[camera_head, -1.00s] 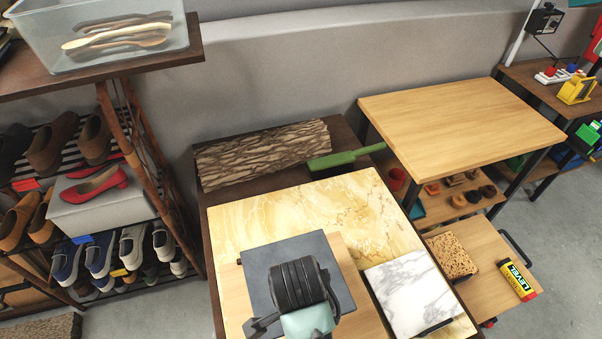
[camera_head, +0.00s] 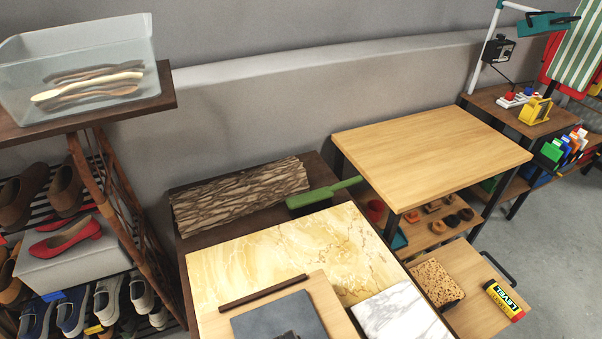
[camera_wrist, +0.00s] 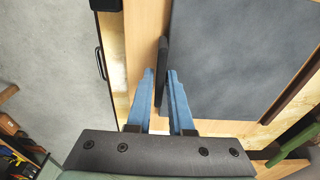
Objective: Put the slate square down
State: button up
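The slate square (camera_head: 275,320) is a dark grey flat plate. In the head view it shows over a light wooden board (camera_head: 318,285), its lower part cut off by the picture's edge. In the wrist view the slate's face (camera_wrist: 240,50) fills the upper right, with a dark bar handle (camera_wrist: 161,60) along its left edge. My gripper (camera_wrist: 160,80) has blue fingers, one on each side of this handle, and appears shut on it. Whether the slate rests fully on the board is hard to tell.
A yellow marbled slab (camera_head: 240,255) lies under the board. A white marble square (camera_head: 395,315) is to its right. A bark-like block (camera_head: 240,195) and a green-handled brush (camera_head: 325,192) lie behind. A bare wooden table (camera_head: 430,145) stands at the right.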

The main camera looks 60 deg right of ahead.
jog(key=shift+o, duration=1.4)
jog(key=shift+r, duration=0.1)
notch_tip(320, 180, up, 12)
jog(key=a+p, duration=0.1)
jog(key=shift+w, duration=0.35)
jog(key=shift+a, duration=0.1)
